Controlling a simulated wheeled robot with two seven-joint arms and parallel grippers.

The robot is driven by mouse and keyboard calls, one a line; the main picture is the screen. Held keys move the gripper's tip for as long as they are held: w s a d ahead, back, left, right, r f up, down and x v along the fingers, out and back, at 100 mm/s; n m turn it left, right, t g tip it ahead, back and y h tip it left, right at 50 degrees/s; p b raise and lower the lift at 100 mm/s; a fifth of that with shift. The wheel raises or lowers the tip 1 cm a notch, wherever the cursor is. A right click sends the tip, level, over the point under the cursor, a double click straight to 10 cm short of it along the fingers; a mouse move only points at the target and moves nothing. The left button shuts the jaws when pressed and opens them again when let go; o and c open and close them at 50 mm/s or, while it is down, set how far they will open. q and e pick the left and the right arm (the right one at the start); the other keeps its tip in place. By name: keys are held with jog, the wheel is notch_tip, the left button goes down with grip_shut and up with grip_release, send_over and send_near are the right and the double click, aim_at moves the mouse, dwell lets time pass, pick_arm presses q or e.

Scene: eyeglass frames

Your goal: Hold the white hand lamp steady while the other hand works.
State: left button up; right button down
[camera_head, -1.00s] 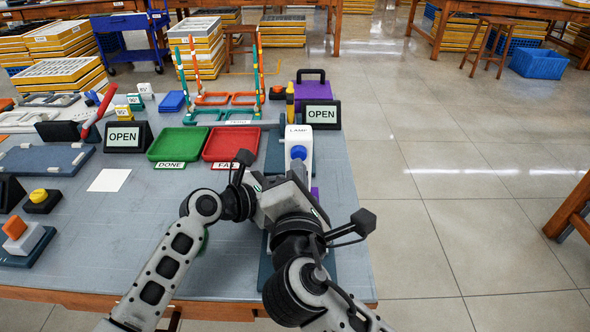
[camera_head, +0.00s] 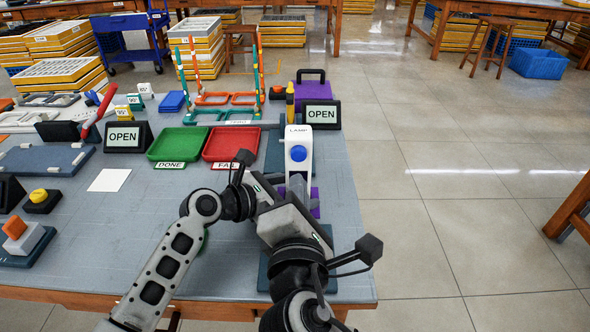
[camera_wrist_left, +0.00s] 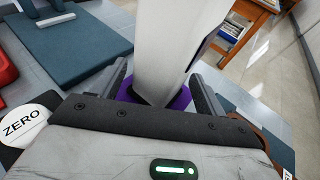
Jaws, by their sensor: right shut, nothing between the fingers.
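The white hand lamp (camera_head: 304,139) stands upright with a round blue button (camera_head: 299,153) on its front. Its foot is at a purple base (camera_head: 314,207). My right gripper (camera_head: 297,186) is shut and empty, in front of the lamp and below the button. It covers the lower part of the lamp.
A green tray (camera_head: 152,156) marked DONE and a red tray (camera_head: 208,157) stand left of the lamp. An OPEN sign (camera_head: 321,114) and a purple case (camera_head: 312,88) stand behind it. The table's right edge is close to the lamp. A white card lies on bare table at left.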

pick_arm(q)
jog(key=shift+o, duration=0.7)
jog(key=shift+a, duration=0.1)
